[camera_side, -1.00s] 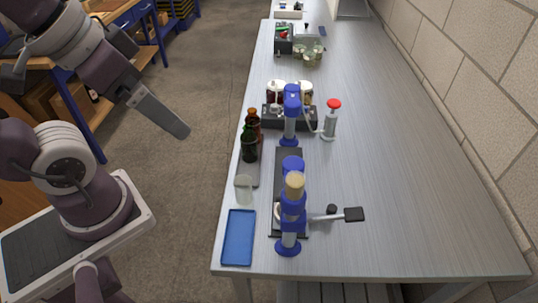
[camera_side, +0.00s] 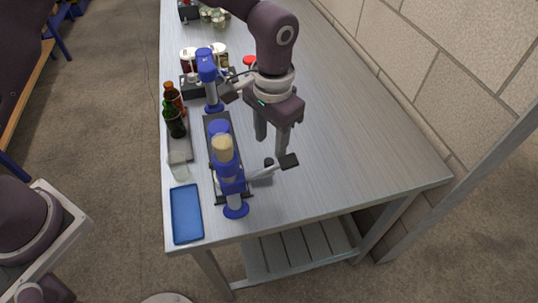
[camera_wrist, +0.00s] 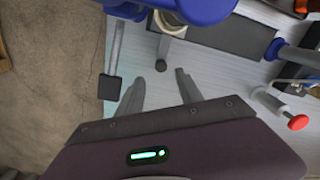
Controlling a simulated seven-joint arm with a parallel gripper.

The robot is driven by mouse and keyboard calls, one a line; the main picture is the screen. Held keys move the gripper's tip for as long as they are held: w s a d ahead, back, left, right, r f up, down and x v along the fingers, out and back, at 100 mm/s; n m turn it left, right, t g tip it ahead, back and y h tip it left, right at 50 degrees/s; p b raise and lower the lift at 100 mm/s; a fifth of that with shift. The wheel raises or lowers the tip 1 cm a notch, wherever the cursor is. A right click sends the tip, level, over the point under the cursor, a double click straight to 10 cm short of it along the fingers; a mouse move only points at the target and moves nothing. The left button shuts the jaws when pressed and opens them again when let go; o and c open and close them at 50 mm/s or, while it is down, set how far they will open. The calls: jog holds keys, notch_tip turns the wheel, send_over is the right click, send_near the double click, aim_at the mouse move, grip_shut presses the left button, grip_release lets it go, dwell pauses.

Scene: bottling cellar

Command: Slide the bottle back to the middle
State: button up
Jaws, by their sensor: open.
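I cannot tell which bottle the task means. My gripper (camera_side: 271,140) is open and empty, pointing down just beyond the lever.
A second blue press (camera_side: 207,72) stands farther back beside jars (camera_side: 188,58). A red-capped device (camera_wrist: 298,122) is right of my gripper. A pale glass (camera_side: 178,165) and a blue tray (camera_side: 187,213) lie near the front left. The bench's right side is clear.

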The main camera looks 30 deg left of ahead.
aim_at(269, 160)
jog(key=f, duration=0.6)
jog(key=shift+a+f, duration=0.2)
jog(key=shift+f, duration=0.1)
jog(key=shift+c, duration=0.4)
grip_shut()
jog(key=shift+r, duration=0.1)
dwell(0.4)
